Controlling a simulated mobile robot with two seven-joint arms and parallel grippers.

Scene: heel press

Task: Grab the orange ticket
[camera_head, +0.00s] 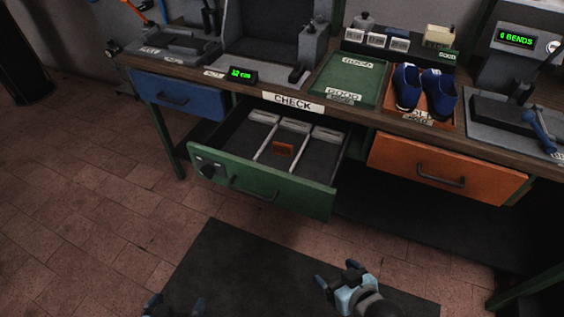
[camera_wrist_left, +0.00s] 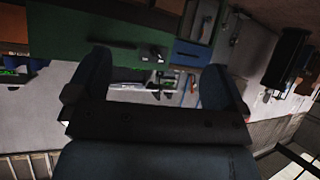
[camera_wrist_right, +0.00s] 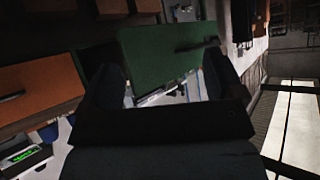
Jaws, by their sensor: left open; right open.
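The orange ticket (camera_head: 283,149) is a small orange-brown piece lying inside the open green drawer (camera_head: 262,187), in its middle compartment between two pale dividers. My left gripper (camera_head: 174,305) shows only its fingertips at the bottom edge of the head view, well in front of the drawer. It is open and empty, with its fingers spread in the left wrist view (camera_wrist_left: 155,85). My right gripper (camera_head: 338,277) is open and empty above the dark floor mat, in front of the drawer and lower right of it. Its spread fingers also show in the right wrist view (camera_wrist_right: 165,85). Neither gripper touches the ticket.
The blue drawer (camera_head: 180,96) and the orange drawer (camera_head: 446,169) flank the green one. The bench top above holds a green tray (camera_head: 346,84), blue shoes (camera_head: 424,88) on an orange tray, and grey presses. A dark mat (camera_head: 260,265) covers the clear floor in front.

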